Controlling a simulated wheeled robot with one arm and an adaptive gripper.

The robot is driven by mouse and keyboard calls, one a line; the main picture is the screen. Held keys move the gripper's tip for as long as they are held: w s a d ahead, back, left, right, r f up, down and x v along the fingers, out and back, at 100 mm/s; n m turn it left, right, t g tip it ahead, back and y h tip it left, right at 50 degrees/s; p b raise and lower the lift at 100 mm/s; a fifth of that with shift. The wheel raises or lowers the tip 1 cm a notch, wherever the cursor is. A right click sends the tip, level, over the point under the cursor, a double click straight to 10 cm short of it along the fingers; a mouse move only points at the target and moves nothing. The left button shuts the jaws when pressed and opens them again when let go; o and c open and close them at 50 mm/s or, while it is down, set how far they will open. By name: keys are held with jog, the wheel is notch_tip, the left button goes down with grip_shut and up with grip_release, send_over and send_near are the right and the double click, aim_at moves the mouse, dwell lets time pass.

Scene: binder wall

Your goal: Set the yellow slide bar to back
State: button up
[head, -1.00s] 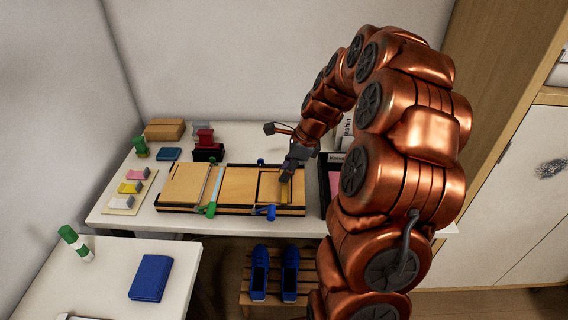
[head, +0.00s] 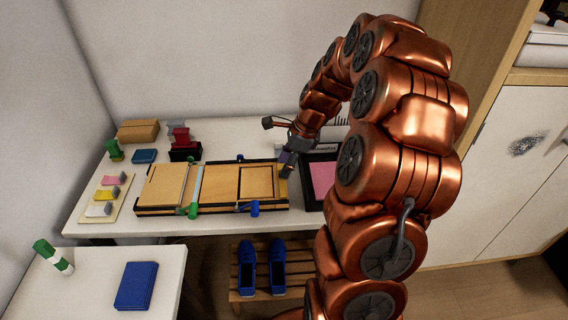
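A flat wooden board device (head: 165,187) with black edges lies on the white table. A small yellow piece (head: 283,187), which appears to be the yellow slide bar, shows at the device's right end, just below my gripper. My gripper (head: 287,163) points down at this right end, its fingertips close to the yellow piece. I cannot tell whether they touch it or how far they are apart. A light-blue bar with a green handle (head: 193,210) crosses the board left of the middle. A blue handle (head: 253,208) sits at the front edge.
A black tray with a pink sheet (head: 322,178) lies right of the device, partly behind my arm. A red-and-black stamp (head: 184,147), a brown box (head: 138,130) and a board of coloured blocks (head: 107,197) are at the left. A smaller table (head: 85,283) stands in front.

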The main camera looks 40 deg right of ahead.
dwell(0.3)
jog(key=v, duration=1.2)
jog(key=shift+a, duration=0.1)
